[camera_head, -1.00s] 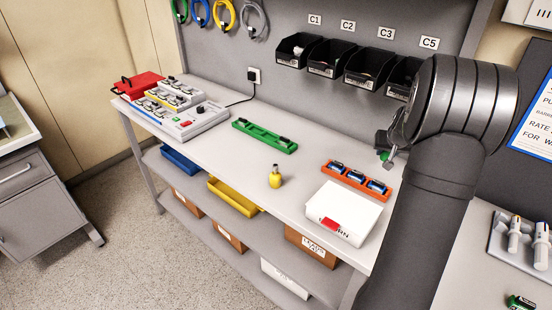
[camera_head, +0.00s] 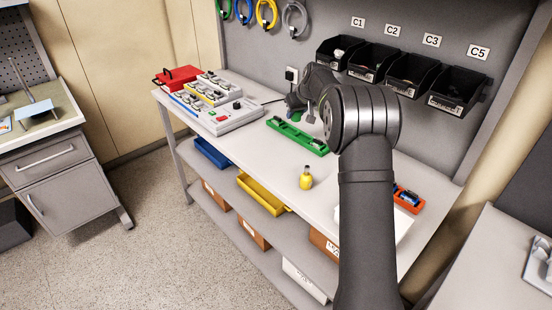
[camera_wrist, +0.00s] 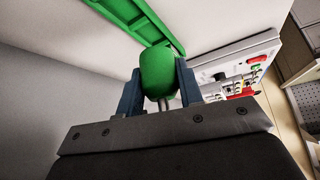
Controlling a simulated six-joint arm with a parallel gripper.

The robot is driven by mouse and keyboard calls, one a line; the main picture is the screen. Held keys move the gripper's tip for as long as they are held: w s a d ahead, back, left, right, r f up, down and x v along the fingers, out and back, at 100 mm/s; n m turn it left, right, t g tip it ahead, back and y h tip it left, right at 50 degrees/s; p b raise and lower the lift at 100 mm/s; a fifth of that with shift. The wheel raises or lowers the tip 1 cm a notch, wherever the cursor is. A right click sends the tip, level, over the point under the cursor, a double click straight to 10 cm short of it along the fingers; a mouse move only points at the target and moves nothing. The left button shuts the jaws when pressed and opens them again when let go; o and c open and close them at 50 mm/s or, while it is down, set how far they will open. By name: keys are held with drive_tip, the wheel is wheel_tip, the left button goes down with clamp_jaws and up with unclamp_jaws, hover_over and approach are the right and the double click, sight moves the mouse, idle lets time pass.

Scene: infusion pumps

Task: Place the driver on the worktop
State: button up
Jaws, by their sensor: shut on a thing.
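The driver (camera_wrist: 157,68), of which a rounded green handle shows, sits between the two fingers of my gripper (camera_wrist: 160,84) in the wrist view. The fingers are shut on it, and a thin metal part shows below the handle. In the head view the wrist and gripper are over the back of the white worktop (camera_head: 262,158), near the green rack, partly hidden behind my own arm. The driver is not clear there. The driver appears to be above the worktop; its exact height is hard to tell.
A green rack (camera_head: 297,138) lies on the worktop and also shows in the wrist view (camera_wrist: 125,12). A grey device panel (camera_head: 225,117) and red box (camera_head: 178,76) stand left. A yellow bottle (camera_head: 306,178) stands near the front edge. Black bins (camera_head: 407,74) line the wall.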

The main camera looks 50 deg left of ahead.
drive_tip(key=s+a, duration=0.3)
drive_tip(key=a, duration=0.1)
hover_over(252, 135)
drive_tip(key=d, duration=0.2)
drive_tip(key=shift+n, duration=0.4)
drive_tip(key=f, duration=0.6)
drive_tip(key=shift+s+f, duration=0.15)
drive_tip(key=shift+s, duration=0.25)
drive_tip(key=shift+f, duration=2)
drive_tip(key=shift+f, duration=0.1)
drive_tip(key=o, duration=0.5)
drive_tip(key=shift+f, duration=0.1)
drive_tip(key=o, duration=0.5)
drive_tip(key=shift+d+r, duration=0.1)
drive_tip(key=shift+r, duration=0.25)
drive_tip(key=v, duration=1.1)
drive_tip(key=shift+w+d+r, duration=0.2)
drive_tip(key=shift+d+r, duration=0.1)
